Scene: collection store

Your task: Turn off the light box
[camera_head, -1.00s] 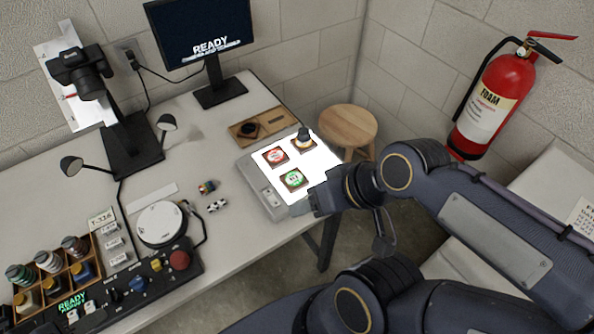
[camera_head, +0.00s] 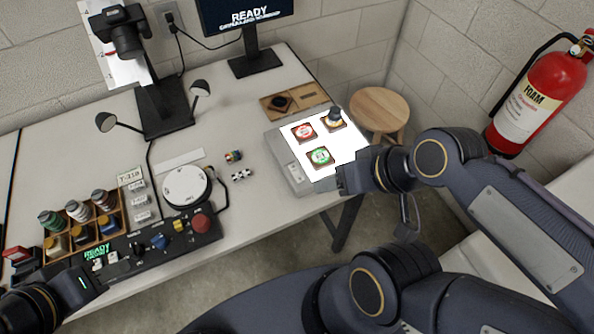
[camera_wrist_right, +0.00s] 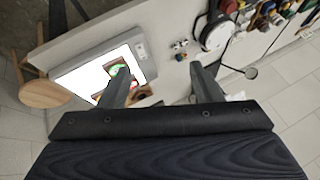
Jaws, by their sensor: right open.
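The light box (camera_head: 291,167) lies on the right end of the table with its white top panel glowing. A strip with small controls (camera_head: 295,173) runs along its left side; these also show in the wrist view (camera_wrist_right: 139,49). Red and green square pieces and a dark-topped piece sit on the panel. My right gripper (camera_head: 345,180) is at the box's front right edge. In the right wrist view its two fingers (camera_wrist_right: 165,82) are apart with nothing between, and one overlaps the lit panel. My left gripper (camera_head: 82,284) is at lower left, near the control console; its fingers are unclear.
A control console (camera_head: 150,243) with knobs and a red button, and a rack of bottles (camera_head: 117,222), stand at front left. A round white device (camera_head: 186,186), a camera stand (camera_head: 165,110) and a monitor (camera_head: 250,62) are behind. A stool (camera_head: 380,105) stands beyond the box.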

